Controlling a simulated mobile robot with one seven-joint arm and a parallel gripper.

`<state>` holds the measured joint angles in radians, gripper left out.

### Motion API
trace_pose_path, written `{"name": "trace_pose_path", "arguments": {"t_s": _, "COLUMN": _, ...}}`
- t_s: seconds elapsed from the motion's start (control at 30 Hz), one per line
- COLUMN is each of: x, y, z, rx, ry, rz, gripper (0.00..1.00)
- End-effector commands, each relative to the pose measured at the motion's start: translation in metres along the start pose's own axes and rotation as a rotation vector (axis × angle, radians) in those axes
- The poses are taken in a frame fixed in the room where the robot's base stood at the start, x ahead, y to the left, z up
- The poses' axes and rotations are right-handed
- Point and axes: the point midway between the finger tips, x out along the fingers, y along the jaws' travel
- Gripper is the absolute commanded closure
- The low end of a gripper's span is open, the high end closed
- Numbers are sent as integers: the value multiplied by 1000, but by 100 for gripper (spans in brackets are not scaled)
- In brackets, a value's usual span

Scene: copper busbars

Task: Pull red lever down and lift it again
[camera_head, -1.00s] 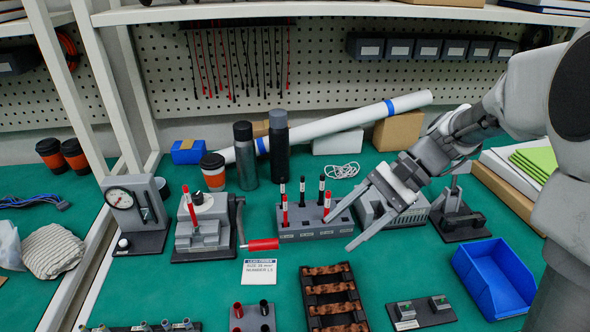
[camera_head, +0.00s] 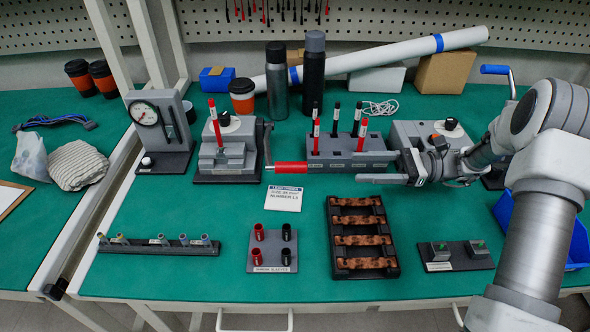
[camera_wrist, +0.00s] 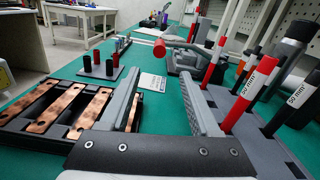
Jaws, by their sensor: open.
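The red lever (camera_head: 291,167) is a thick red grip lying level on a metal crank arm at the right side of a grey bench device (camera_head: 228,147). In the wrist view the red lever (camera_wrist: 159,48) shows its round end, beyond and between my fingertips. My gripper (camera_head: 357,167) is open and level, pointing left towards the grip from the right, with a gap between them. In the wrist view my gripper (camera_wrist: 160,82) has nothing between its fingers. The upper finger is partly lost against the holder block in the head view.
A grey holder block (camera_head: 345,155) with several red and black markers stands close beside my gripper. A rack of copper busbars (camera_head: 363,240) and a block of red and black sleeves (camera_head: 272,252) lie nearer the front. A white label card (camera_head: 284,198) lies below the lever.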

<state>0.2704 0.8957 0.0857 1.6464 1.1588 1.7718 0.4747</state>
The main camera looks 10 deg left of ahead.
Motion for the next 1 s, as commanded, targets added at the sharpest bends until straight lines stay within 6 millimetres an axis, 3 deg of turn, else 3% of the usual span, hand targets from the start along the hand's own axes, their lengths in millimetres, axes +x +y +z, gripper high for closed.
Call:
{"name": "trace_pose_path", "arguments": {"t_s": 0.6, "x": 130, "y": 2, "z": -2, "rx": -2, "ry": 2, "rz": 5, "gripper": 37}}
{"name": "trace_pose_path", "arguments": {"t_s": 0.8, "x": 151, "y": 1, "z": -1, "rx": -1, "ry": 3, "rz": 2, "gripper": 37}}
{"name": "trace_pose_path", "arguments": {"t_s": 1.0, "x": 156, "y": 1, "z": 0, "rx": -1, "ry": 2, "rz": 1, "gripper": 37}}
